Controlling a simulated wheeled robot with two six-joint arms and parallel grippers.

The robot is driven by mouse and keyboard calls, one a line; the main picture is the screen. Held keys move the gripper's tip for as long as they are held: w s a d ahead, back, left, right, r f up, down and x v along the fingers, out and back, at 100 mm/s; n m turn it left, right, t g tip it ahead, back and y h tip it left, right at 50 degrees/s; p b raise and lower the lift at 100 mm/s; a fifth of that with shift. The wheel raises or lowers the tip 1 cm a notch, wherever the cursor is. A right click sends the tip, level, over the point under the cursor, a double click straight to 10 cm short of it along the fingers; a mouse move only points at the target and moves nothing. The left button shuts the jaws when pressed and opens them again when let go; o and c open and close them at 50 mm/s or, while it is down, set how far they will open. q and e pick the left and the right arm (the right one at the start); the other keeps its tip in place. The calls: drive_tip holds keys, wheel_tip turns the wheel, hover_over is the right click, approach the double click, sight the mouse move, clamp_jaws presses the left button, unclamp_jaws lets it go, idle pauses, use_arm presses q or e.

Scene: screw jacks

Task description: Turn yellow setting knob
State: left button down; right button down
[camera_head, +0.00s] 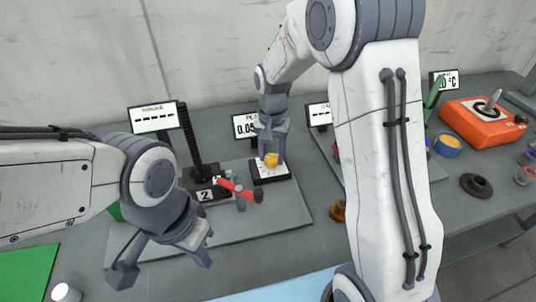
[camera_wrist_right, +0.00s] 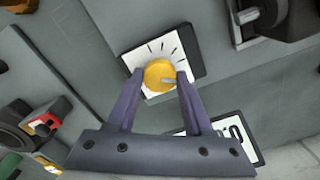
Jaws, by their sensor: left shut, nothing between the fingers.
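The yellow setting knob (camera_head: 271,160) sits on a small black-edged base with a white dial face (camera_wrist_right: 150,52). It also shows in the right wrist view (camera_wrist_right: 159,74), with a grey pointer and black tick marks around it. My right gripper (camera_head: 271,158) reaches down over the knob, one finger on each side. Its fingers are very close to the knob; whether they press on it I cannot tell. My left gripper (camera_head: 165,262) is empty and shut, low at the left, well away from the knob. A display (camera_head: 245,126) behind the knob is partly hidden by my right gripper.
Left of the knob stands a black screw post (camera_head: 190,140) with a red lever (camera_head: 238,188) close to the dial base. A torque display (camera_head: 153,118) stands behind it. An orange box (camera_head: 482,122) with a joystick is at far right. My right arm hides the middle right.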

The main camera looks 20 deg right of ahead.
sight(272, 157)
drive_tip(key=shift+a, duration=0.2)
drive_tip(key=shift+d, duration=0.1)
drive_tip(key=shift+w+d+r, duration=0.15)
drive_tip(key=shift+d+r, duration=0.05)
drive_tip(key=shift+d, duration=0.05)
idle(0.8)
drive_tip(key=shift+c, duration=1.5)
unclamp_jaws()
drive_tip(key=shift+f, duration=0.1)
drive_tip(key=shift+a, duration=0.1)
wheel_tip(272, 157, up, 10)
drive_tip(key=shift+r, duration=0.25)
